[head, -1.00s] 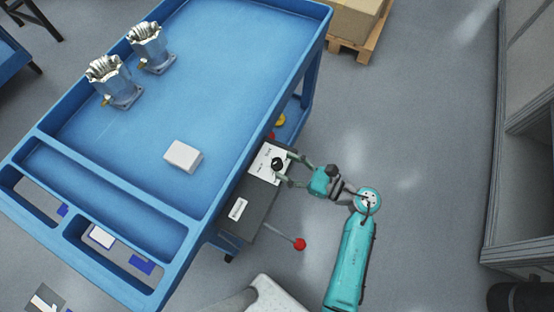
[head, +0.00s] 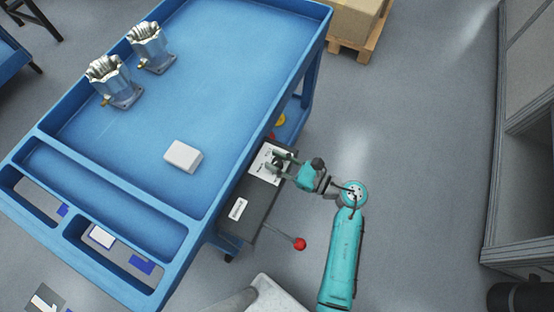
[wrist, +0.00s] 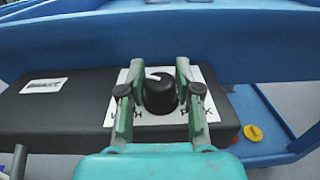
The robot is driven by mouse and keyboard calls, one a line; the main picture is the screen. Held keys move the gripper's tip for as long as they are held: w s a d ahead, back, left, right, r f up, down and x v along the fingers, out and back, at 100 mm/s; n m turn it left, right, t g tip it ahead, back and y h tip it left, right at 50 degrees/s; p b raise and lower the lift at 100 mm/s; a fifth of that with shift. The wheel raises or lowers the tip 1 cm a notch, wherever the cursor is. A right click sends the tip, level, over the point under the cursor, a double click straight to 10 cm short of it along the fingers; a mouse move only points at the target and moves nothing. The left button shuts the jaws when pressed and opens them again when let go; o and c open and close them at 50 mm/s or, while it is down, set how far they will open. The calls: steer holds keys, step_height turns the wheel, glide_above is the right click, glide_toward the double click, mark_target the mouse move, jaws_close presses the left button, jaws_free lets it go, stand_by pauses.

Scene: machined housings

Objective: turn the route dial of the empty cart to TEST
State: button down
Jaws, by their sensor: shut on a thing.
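The route dial, a black round knob with a white mark, shows in the wrist view (wrist: 158,98) on a white plate (wrist: 125,82). Its mark points to the far side, slightly left. The plate's near labels look like WASH at left, partly hidden, and PACK at right; no TEST label is readable. My gripper (head: 277,164) is shut on the knob, one finger on each side, also in the wrist view (wrist: 157,90). The dial's dark box (head: 240,208) sits at the side of a blue cart (head: 215,200). This cart's top carries two metal housings (head: 115,85) (head: 150,48).
A white block (head: 183,156) also lies on the cart top. A red-knobbed lever (head: 299,243) sticks out near the box. A carton on a pallet (head: 357,20) stands behind. Floor at right is open up to a grey frame.

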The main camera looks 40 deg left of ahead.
steer(key=shift+m+t, duration=0.3)
steer(key=shift+t, duration=0.2)
steer(key=m+t, duration=0.3)
steer(key=t, duration=0.2)
steer(key=shift+s, duration=0.15)
steer(key=shift+m+t, duration=1.2)
steer(key=shift+t, duration=0.5)
steer(key=shift+t+h, duration=0.3)
steer(key=c, duration=0.8)
jaws_free()
steer(key=shift+d, duration=0.1)
steer(key=v, duration=1.1)
steer(key=shift+d, duration=0.4)
steer(key=shift+r, duration=0.1)
